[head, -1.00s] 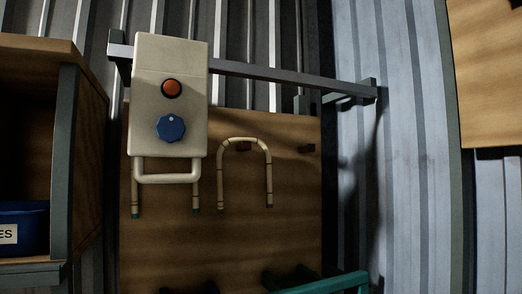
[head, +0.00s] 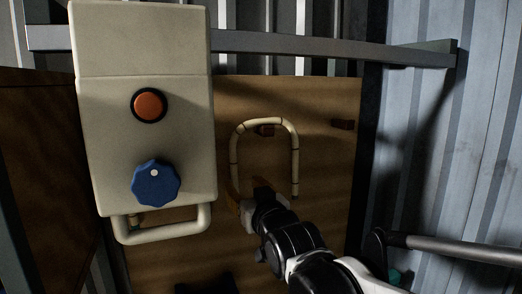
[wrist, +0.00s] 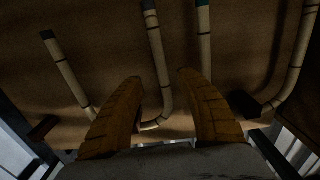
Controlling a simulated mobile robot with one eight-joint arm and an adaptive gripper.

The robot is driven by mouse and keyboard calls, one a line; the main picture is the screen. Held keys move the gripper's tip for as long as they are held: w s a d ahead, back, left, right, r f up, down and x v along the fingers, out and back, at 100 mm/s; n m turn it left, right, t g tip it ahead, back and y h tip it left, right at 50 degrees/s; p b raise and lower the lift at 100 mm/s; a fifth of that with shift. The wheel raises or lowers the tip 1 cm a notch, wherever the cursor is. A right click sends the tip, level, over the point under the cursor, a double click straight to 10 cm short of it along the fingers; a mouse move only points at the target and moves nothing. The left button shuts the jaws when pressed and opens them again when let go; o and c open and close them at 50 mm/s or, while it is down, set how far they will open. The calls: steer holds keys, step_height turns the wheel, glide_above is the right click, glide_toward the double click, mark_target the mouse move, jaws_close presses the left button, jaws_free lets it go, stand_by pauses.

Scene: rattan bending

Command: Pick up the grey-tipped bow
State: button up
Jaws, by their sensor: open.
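The grey-tipped bow (head: 296,160) is a pale rattan arch hanging on a peg on the wooden board, bend up and legs down. It also shows in the wrist view (wrist: 157,50), upside down, with dark grey ends. My gripper (head: 247,190) is open, with orange-brown fingers, at the bow's left leg in the head view. In the wrist view, that leg runs between the open fingers (wrist: 162,78); contact cannot be told. The lower end of this leg is hidden behind the gripper in the head view. A second, blue-green-tipped bow (wrist: 204,35) hangs beside it.
A cream control box with a red button (head: 149,104), a blue knob (head: 155,183) and a handle loop (head: 165,234) stands close on the left. A grey rail (head: 330,48) crosses above the board (head: 325,210). An empty peg (head: 342,124) sticks out on the right.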

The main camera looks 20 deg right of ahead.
mark_target(236, 177)
steer(key=shift+w+p, duration=0.35)
steer(key=shift+w, duration=0.85)
steer(key=shift+w+r+p, duration=0.2)
steer(key=shift+w+p, duration=0.2)
steer(key=shift+p, duration=0.35)
steer(key=w, duration=0.4)
steer(key=shift+w+f+p, duration=0.2)
steer(key=shift+f+p, duration=0.15)
steer(key=shift+p, duration=0.05)
steer(key=shift+s, duration=0.1)
jaws_close()
